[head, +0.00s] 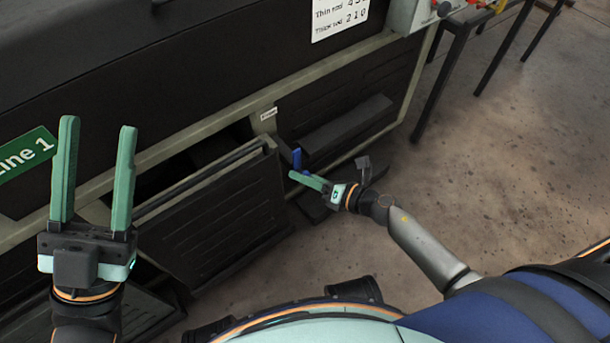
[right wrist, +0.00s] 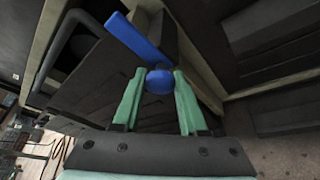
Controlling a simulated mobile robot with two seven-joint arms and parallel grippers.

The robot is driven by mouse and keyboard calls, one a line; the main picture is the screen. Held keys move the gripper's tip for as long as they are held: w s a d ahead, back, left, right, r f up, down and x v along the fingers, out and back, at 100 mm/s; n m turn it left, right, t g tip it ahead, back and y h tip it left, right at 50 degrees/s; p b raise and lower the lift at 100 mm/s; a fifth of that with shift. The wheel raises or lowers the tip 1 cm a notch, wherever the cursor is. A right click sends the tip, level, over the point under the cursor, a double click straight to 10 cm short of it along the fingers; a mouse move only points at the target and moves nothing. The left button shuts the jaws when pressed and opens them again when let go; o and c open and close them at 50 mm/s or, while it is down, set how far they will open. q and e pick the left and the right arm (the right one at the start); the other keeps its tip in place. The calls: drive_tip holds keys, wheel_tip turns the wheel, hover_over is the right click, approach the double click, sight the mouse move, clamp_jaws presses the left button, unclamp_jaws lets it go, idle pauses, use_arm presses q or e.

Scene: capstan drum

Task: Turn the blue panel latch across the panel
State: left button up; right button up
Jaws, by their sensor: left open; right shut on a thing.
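The blue panel latch (head: 297,158) sits at the right edge of a dark tilted panel (head: 220,215), near the frame post. In the right wrist view the latch shows as a long blue bar (right wrist: 132,36) with a round blue knob (right wrist: 159,82) at its near end. My right gripper (head: 306,179) is at the latch; its green fingers (right wrist: 158,88) are shut on the blue knob, one on each side. The bar reaches up and left from the knob. My left gripper (head: 97,135) is open and empty at the left, fingers pointing up, away from the latch.
A dark ledge (head: 345,131) projects from the machine just right of the latch. A green "Line 1" sign (head: 27,154) is behind my left gripper. Dark table legs (head: 440,82) stand at the upper right. The concrete floor (head: 510,170) at right is open.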

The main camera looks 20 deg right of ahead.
clamp_jaws()
idle(0.6)
